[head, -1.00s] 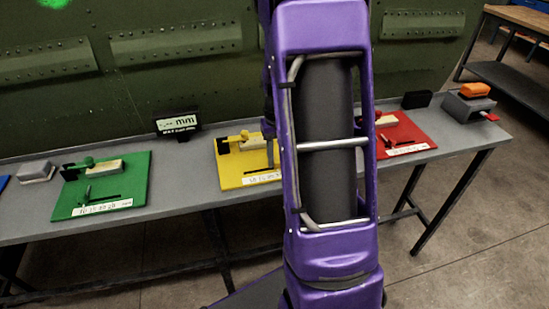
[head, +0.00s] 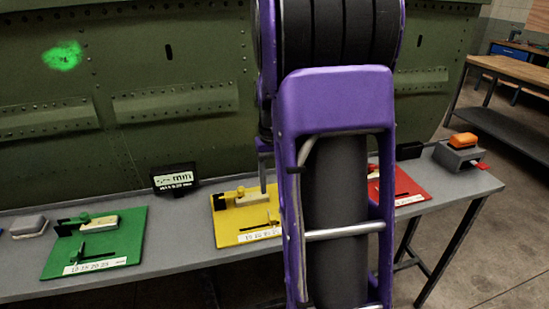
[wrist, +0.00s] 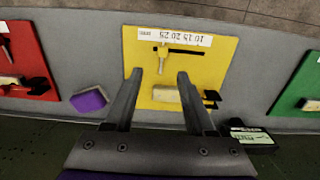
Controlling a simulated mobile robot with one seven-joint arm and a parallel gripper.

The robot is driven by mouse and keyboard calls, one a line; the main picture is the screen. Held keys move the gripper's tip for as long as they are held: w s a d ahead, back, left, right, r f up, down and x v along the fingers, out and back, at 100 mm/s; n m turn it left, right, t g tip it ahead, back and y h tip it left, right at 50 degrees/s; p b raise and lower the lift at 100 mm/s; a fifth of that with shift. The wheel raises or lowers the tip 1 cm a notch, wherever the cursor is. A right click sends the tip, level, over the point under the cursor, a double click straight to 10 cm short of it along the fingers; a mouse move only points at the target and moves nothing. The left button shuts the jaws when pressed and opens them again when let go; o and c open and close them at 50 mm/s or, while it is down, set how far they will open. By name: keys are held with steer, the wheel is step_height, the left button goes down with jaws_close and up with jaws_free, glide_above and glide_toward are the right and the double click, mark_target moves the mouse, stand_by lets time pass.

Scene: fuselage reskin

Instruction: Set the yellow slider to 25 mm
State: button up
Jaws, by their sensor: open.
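The yellow board (head: 229,229) lies on the bench, partly behind my arm in the head view. In the wrist view the yellow board (wrist: 225,55) carries a white scale strip (wrist: 183,38) reading 10 15 20 25, seen upside down. A cream block (wrist: 166,95) and a black piece lie nearer. My gripper (wrist: 171,74) is open and empty above the board, fingers apart, its tips close to the slider in the picture; their height above it is unclear.
A green board (head: 125,240) and a red board (head: 402,185) flank the yellow one. A black mm display (head: 175,180) stands behind on the grey bench (head: 180,260). A purple block (wrist: 90,99) lies between the red and yellow boards. The fuselage panel rises behind.

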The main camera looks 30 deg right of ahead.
step_height(320, 180, up, 6)
steer(key=shift+r+p, duration=0.25)
steer(key=shift+p, duration=0.1)
stand_by(0.4)
